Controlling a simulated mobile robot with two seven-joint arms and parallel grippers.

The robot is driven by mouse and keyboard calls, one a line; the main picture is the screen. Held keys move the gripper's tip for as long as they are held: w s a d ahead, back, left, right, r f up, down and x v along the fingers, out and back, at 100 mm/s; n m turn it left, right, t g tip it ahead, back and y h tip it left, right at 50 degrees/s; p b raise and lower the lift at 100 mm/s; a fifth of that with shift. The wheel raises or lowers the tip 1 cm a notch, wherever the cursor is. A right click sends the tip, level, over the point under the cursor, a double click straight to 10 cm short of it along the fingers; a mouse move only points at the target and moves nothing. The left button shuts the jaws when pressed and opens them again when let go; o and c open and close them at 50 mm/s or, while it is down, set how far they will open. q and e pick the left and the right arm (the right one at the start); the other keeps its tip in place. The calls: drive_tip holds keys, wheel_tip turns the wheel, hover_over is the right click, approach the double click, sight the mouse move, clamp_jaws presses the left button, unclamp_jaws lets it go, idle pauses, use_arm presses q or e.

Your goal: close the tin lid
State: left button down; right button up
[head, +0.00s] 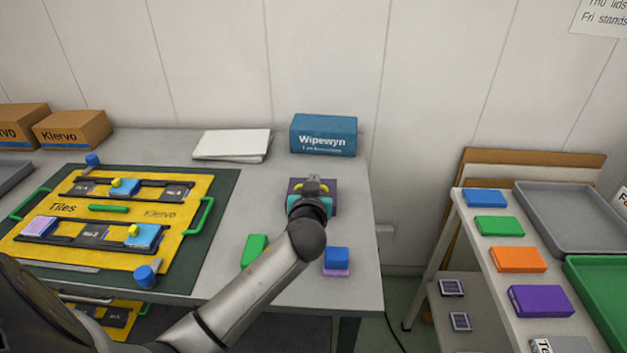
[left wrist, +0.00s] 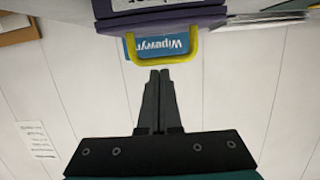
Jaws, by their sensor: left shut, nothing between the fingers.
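The purple tin (head: 333,186) stands on the table in front of the blue Wipewyn box, mostly hidden by my left arm in the head view. In the left wrist view, its purple side (left wrist: 160,18) with a yellow handle (left wrist: 165,62) fills the top middle. I cannot tell which part is the lid or how far open it is. My left gripper (head: 312,183) is over the tin in the head view. In the left wrist view its fingers (left wrist: 160,75) are shut and empty, just short of the handle in the picture; contact cannot be told. My right gripper is not in view.
The Wipewyn box (head: 323,135) stands close behind the tin. White papers (head: 232,144) lie to its left. A green block (head: 254,249) and a blue block (head: 336,257) lie nearer the front edge. A yellow tile board (head: 105,222) fills the left.

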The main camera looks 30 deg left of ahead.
use_arm(q)
drive_tip(key=shift+s+d+f+b, duration=0.2)
drive_tip(key=shift+s+f+b, duration=0.15)
drive_tip(key=shift+f, duration=0.3)
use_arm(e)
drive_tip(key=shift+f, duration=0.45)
use_arm(q)
drive_tip(key=shift+f, duration=0.1)
